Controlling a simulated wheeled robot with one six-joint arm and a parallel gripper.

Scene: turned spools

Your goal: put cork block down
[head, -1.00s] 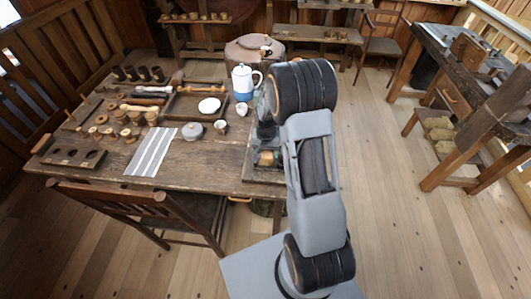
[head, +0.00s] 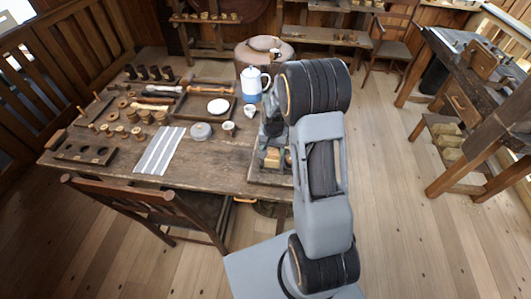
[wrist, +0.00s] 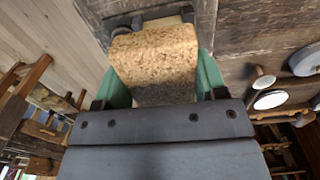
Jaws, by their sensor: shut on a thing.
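The cork block (wrist: 155,55) is speckled tan and fills the space between the green fingers of my gripper (wrist: 162,82) in the wrist view. My gripper is shut on it. In the head view my gripper (head: 272,140) is over the right end of the dark wooden table (head: 215,172), partly hidden by my own arm. Just past the block in the wrist view is a pale wooden piece with dark round ends, partly covered by the block. I cannot tell whether the block touches anything below.
A striped cloth (head: 160,150) lies further left. A chair (head: 150,205) stands at the table's front edge.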

